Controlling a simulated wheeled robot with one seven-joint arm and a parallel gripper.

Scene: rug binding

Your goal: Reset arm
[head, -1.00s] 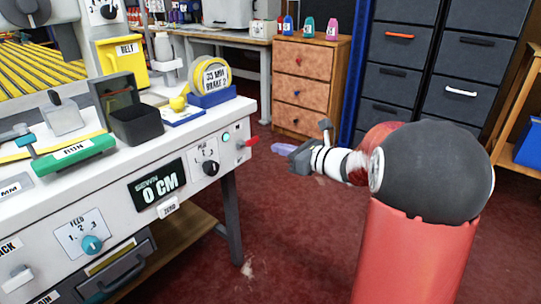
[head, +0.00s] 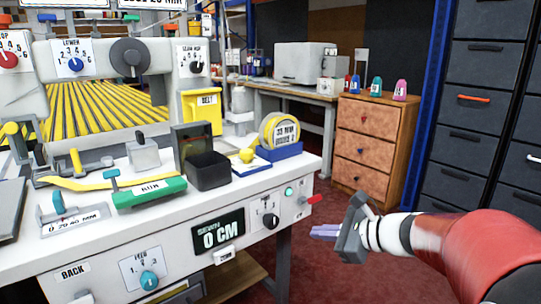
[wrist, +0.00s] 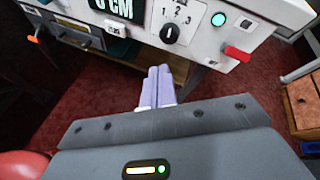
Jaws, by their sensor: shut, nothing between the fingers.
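My gripper (head: 322,231) is to the right of the white machine table (head: 300,168) in the head view, in front of its right end. Its pale lavender fingers are together and hold nothing. In the wrist view my gripper (wrist: 160,74) points at the table front, below the numbered selector knob (wrist: 171,33). The fingers look apart from the table, with red carpet behind them. A red lever (wrist: 237,53) and a round green-lit button (wrist: 218,19) are on the panel near the fingers.
The machine table carries a yellow tape roll (head: 280,131), a black box (head: 208,170) and a green RUN bar (head: 150,193). A wooden drawer cabinet (head: 362,145) stands behind my arm, and dark drawers (head: 470,125) stand at the right. Red carpet (head: 310,270) is open between.

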